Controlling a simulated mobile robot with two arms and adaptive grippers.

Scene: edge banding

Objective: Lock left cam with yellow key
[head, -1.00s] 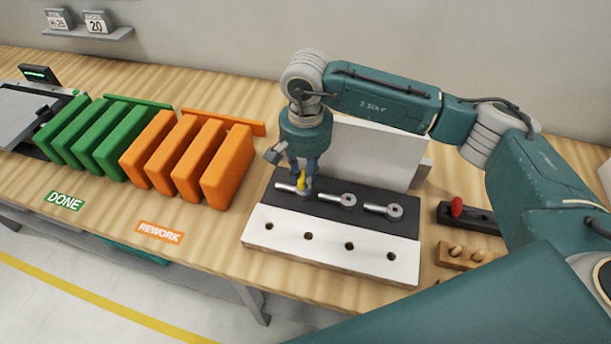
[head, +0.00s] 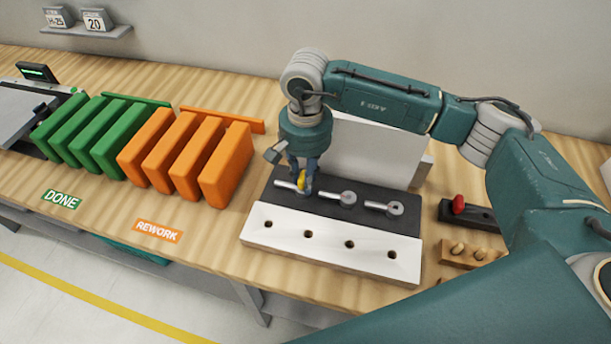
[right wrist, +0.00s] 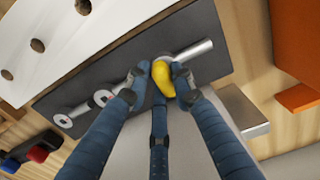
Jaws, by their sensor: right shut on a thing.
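The black fixture strip (head: 372,197) carries three grey metal cams with pins. My right gripper (head: 303,188) points down over the left cam (head: 285,184) and is shut on the yellow key (head: 300,182). In the right wrist view the yellow key (right wrist: 164,78) sits between the fingertips, on or just over the round head of the left cam (right wrist: 195,50). The fingers hide most of that head, so I cannot tell how deep the key sits. The middle cam (head: 347,199) and right cam (head: 396,208) are bare. My left gripper is out of view.
A white board with holes (head: 330,245) lies in front of the strip, and a pale upright panel (head: 375,150) stands behind. Orange panels (head: 225,165) stand to the left. A red key (head: 459,204) in a dark holder and a wooden peg block (head: 470,253) lie to the right.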

